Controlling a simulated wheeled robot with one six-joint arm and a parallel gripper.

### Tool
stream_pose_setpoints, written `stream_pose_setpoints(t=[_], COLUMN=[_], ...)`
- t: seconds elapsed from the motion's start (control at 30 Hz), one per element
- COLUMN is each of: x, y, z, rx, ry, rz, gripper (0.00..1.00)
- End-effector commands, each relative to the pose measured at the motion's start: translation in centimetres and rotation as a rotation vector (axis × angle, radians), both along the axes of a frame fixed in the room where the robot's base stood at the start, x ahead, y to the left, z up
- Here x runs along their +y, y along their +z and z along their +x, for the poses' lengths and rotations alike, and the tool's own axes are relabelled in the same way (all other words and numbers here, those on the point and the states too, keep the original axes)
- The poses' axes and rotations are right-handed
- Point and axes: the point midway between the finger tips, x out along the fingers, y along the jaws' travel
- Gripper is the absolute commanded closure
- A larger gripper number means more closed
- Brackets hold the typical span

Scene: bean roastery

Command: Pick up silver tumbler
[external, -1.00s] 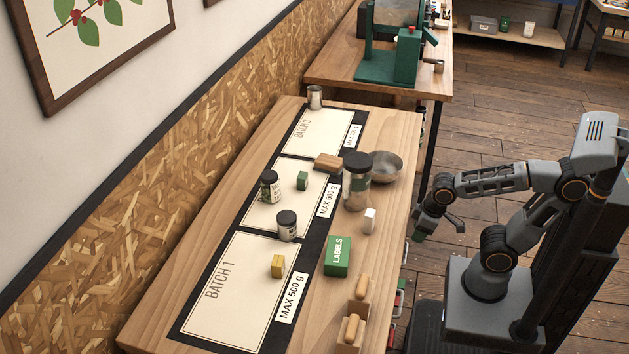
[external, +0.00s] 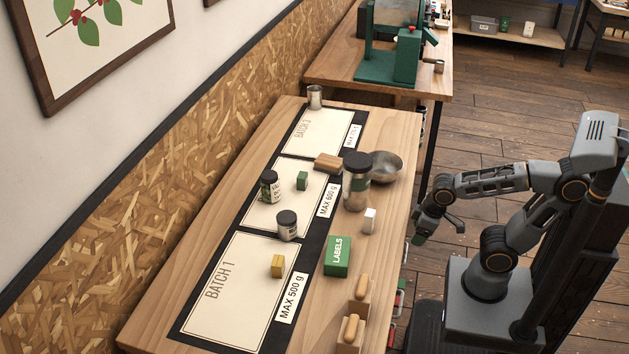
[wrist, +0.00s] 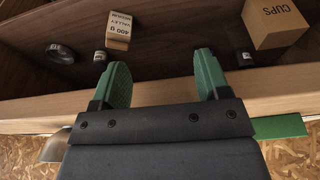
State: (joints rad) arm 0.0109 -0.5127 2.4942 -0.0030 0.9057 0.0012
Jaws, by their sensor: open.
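The silver tumbler (external: 315,97) stands upright at the far end of the table, at the top left corner of the BATCH 3 card in the external view. My gripper (external: 437,236) is off the table's right edge, low and well apart from the tumbler. In the wrist view my gripper (wrist: 163,82) shows two green fingers spread wide with nothing between them. The tumbler cannot be made out in the wrist view.
On the table (external: 190,290) stand a tall jar (external: 357,185), a metal bowl (external: 384,167), a green LABELS box (external: 337,257), two small dark-lidded jars and several blocks. A CUPS box (wrist: 272,22) and a paper bag (wrist: 118,30) sit on a shelf near my fingers.

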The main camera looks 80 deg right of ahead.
Motion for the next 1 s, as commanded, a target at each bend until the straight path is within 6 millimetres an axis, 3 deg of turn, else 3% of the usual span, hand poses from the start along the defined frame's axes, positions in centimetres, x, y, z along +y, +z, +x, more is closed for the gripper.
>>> stream_pose_setpoints(t=[0.3,0.57,0.67,0.87,0.97,1.0], x=[0.0,0.3,1.7,7.2,10.0,10.6], y=[0.0,0.0,0.2,1.6,3.5,5.1], z=[0.0,0.0,0.1,-0.6,-1.2,-0.7], rx=[0.0,0.005,0.029,0.131,0.174,0.154], ry=[0.0,0.007,0.04,0.177,0.278,0.332], rz=[0.0,0.004,0.025,0.095,0.097,0.054], gripper=[0.0,0.0,0.0,0.0,0.0,0.0])
